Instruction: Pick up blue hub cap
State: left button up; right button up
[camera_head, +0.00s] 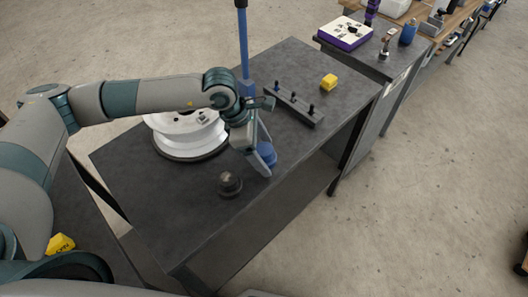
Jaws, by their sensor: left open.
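The blue hub cap (267,152) is a small round blue piece on the dark table, right of the white wheel. My left gripper (262,158) reaches in over the table from the left. It is open, with its blue fingers down at the hub cap and partly covering it. I cannot tell whether the fingers touch it. My right gripper is not in view.
The white wheel (190,137) lies on the dark table (300,150) under my left arm. A small dark round part (230,185) stands near the front.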

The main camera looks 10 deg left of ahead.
aim_at(268, 148)
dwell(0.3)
pick_arm(q)
jog(key=c, duration=1.1)
jog(key=shift+c, duration=0.2)
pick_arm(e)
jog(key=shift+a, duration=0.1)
pick_arm(q)
jog(key=shift+r, duration=0.2)
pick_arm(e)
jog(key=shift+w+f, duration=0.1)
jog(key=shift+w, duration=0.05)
